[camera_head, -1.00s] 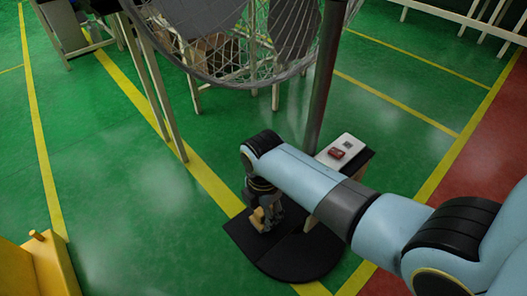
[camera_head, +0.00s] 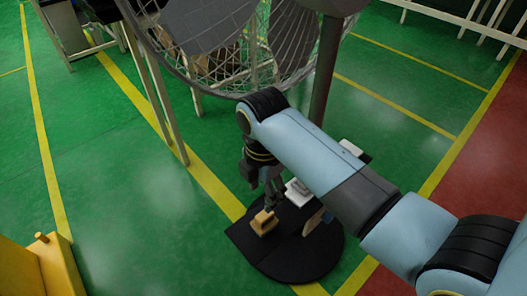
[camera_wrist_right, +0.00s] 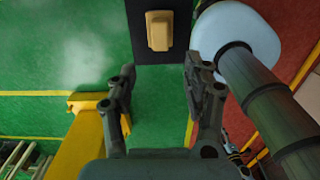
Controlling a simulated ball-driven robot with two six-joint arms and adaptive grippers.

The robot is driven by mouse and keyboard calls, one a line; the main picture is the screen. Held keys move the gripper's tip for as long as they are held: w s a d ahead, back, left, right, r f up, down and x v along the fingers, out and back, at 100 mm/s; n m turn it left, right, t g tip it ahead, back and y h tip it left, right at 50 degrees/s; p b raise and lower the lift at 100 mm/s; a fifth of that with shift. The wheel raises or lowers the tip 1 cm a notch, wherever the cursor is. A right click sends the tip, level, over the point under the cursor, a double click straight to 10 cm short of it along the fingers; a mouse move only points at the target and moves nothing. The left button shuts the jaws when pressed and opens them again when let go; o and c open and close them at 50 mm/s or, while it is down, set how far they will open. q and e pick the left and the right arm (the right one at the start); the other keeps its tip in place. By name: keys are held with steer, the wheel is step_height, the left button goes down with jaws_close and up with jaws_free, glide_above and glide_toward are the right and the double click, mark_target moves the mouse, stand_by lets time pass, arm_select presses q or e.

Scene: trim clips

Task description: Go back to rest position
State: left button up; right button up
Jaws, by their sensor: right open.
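My right gripper (camera_head: 271,197) hangs above a small tan block (camera_head: 264,222), which lies on a black base plate (camera_head: 290,262). The right wrist view shows my right gripper (camera_wrist_right: 160,70) with its two fingers spread and nothing between them. In that view the tan block (camera_wrist_right: 159,30) lies on the dark surface beyond the fingertips, apart from them. My right arm reaches in from the right and covers part of the black plate and what stands behind it. My left gripper is not in view.
A white piece (camera_head: 298,193) shows right of the gripper. A yellow box (camera_head: 50,265) stands at lower left.

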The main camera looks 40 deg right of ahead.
stand_by(0.3)
steer(key=s+d+f+m+b, duration=0.1)
steer(key=s+d+f+m, duration=0.1)
steer(key=s+f+m, duration=0.4)
steer(key=s+d+f+m+b, duration=0.1)
steer(key=s+d+f+m, duration=0.2)
steer(key=s+f, duration=1.1)
steer(key=s+d+f+m+b, duration=0.1)
steer(key=s+d+f+m, duration=0.2)
steer(key=s+f+m, duration=0.6)
steer(key=s+f, duration=0.1)
steer(key=s, duration=0.4)
steer(key=shift+s+f+m+t+h, duration=0.2)
steer(key=shift+f+m+t+h, duration=0.2)
